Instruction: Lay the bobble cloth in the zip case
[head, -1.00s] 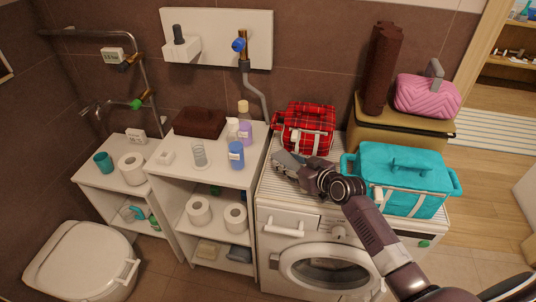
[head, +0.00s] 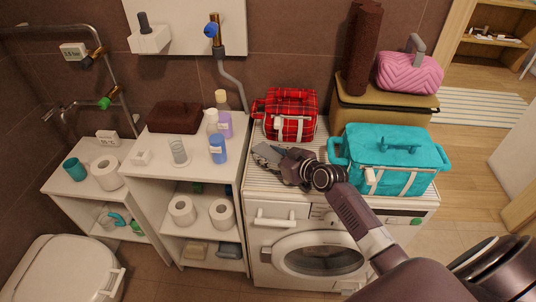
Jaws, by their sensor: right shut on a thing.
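My right gripper (head: 268,155) is low over the ribbed top of the washing machine, just in front of the red plaid bag (head: 290,112). It is shut on a small grey piece at its fingertips, and I cannot tell whether this is the bobble cloth. The red plaid bag has a top handle and pale straps. A teal case (head: 395,150) with a top handle and side loops stands right of the gripper, apart from it; its lid looks closed. I cannot tell which of these bags is the zip case. My left gripper is not in view.
A pink quilted bag (head: 410,73) and a brown roll (head: 361,50) stand on a tan box (head: 385,104) behind the teal case. The white shelf (head: 175,158) at left holds bottles, a glass and a folded brown cloth (head: 175,117). Some washer top (head: 285,185) is bare.

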